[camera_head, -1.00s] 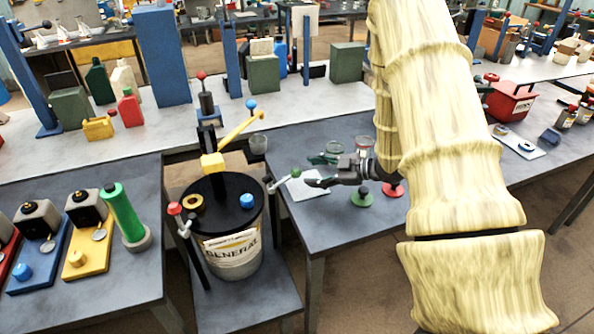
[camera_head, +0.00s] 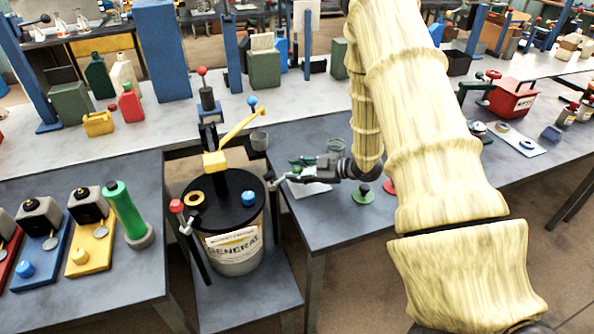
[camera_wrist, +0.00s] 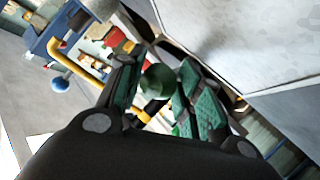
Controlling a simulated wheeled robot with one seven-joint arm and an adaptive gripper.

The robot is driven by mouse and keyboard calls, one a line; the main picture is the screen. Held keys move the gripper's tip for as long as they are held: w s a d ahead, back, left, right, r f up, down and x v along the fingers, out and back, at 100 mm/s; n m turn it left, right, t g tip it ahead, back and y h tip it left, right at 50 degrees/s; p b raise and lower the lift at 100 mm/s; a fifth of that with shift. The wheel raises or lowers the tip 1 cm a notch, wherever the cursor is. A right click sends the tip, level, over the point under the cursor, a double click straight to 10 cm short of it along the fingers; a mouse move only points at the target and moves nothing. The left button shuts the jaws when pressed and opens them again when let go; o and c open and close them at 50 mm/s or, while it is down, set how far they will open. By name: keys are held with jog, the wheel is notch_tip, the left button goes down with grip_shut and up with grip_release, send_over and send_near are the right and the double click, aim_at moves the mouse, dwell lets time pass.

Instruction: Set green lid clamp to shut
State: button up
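The drum (camera_head: 236,248) stands upright on a low stand, with a black lid (camera_head: 221,200) on top. The green lid clamp is a lever on the drum's right side with a green ball knob (camera_head: 297,169); the knob also shows in the wrist view (camera_wrist: 158,82). My gripper (camera_head: 303,166) is to the right of the drum, at this knob. In the wrist view my gripper (camera_wrist: 163,90) has its green-padded fingers apart, one on each side of the knob. I cannot tell whether they touch it. The gripper hides part of the lever in the head view.
The red-knobbed clamp (camera_head: 176,206) is at the drum's left. A yellow pump arm (camera_head: 242,130) with a blue knob rises above the lid. A green cylinder (camera_head: 123,208) stands on the left table.

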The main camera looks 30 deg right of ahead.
grip_shut()
jog(key=shift+r, duration=0.1)
